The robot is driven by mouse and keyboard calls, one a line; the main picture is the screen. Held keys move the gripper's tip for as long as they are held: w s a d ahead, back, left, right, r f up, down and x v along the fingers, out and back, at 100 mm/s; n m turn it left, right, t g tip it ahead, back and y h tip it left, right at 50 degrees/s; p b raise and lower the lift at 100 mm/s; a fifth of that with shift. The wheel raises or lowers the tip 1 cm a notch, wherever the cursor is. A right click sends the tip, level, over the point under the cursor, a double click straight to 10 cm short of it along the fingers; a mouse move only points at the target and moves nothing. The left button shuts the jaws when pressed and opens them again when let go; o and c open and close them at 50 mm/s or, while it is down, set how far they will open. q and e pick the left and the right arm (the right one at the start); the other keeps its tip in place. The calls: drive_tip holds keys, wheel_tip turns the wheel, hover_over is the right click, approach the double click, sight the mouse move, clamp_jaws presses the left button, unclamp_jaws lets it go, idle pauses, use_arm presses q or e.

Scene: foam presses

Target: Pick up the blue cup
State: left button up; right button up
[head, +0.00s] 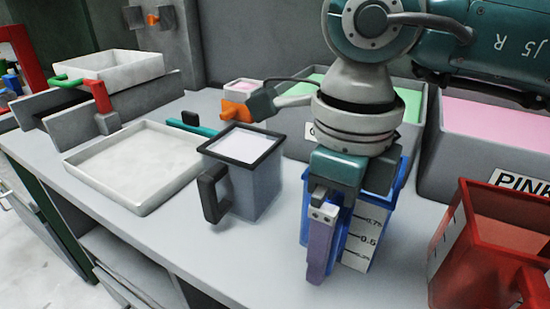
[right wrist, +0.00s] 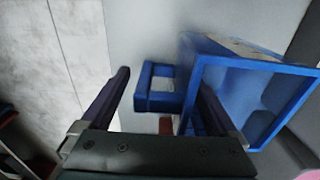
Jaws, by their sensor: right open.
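The blue cup (head: 368,235) stands upright on the grey table in the head view, partly hidden by my right gripper (head: 322,270). It has a white scale strip on its side. In the right wrist view the blue cup (right wrist: 268,82) is at the right, its open mouth showing, with its blue handle (right wrist: 155,88) to the left of its body. My right gripper (right wrist: 162,82) is open, with one finger on each side of the handle. I cannot tell whether a finger touches the cup. My left gripper is not in view.
A grey cup (head: 262,190) with a black rim and white contents stands left of the blue cup. A red cup (head: 475,250) stands at the right. A white tray (head: 140,205) lies at the left. Bins with green (head: 410,103) and pink contents (head: 490,125) line the back.

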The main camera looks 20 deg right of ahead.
clamp_jaws()
idle(0.7)
drive_tip(key=shift+r, duration=0.1)
